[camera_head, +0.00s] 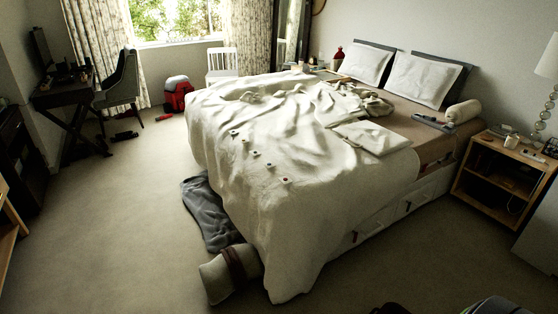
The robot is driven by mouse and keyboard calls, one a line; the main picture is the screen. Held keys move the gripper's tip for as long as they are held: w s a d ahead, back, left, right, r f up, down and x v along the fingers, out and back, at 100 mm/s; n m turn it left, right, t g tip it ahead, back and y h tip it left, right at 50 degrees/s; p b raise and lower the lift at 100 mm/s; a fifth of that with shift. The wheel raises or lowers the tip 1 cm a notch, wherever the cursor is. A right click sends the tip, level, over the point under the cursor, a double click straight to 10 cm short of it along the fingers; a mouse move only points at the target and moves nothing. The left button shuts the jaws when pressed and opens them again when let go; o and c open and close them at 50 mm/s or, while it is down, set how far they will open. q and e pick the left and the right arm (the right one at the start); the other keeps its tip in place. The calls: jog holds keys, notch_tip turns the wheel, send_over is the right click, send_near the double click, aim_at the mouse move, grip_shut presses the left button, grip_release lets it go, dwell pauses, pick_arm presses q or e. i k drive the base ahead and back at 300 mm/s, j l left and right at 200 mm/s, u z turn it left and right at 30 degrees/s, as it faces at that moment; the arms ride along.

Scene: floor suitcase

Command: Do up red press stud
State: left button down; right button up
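A small red press stud (285,180) shows on the cream duvet (270,215), on the side of the cover that faces me. It is the nearest in a slanting row of small pale studs (254,153) running up and to the left. The stud is too small in this view to tell whether its halves are apart or pressed together. Neither of my grippers is in view.
The bed has pillows (428,79) at its far right end. A rolled blanket (231,274) and a grey cloth (207,212) lie on the floor by its near left corner. A nightstand (503,174) stands at right. Carpet (120,235) is clear at left.

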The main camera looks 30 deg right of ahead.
aim_at(285, 180)
jog(key=i+l+z, duration=0.15)
jog(key=i+z, duration=0.35)
jog(key=i+j+z, duration=0.1)
jog(key=i+z, duration=0.35)
jog(key=i, duration=0.2)
jog(key=i+j+z, duration=0.3)
jog(key=i+z, duration=0.2)
jog(key=i+j+z, duration=0.1)
jog(key=i+z, duration=0.15)
jog(key=i+j+z, duration=0.25)
jog(key=i, duration=0.2)
jog(key=l, duration=0.1)
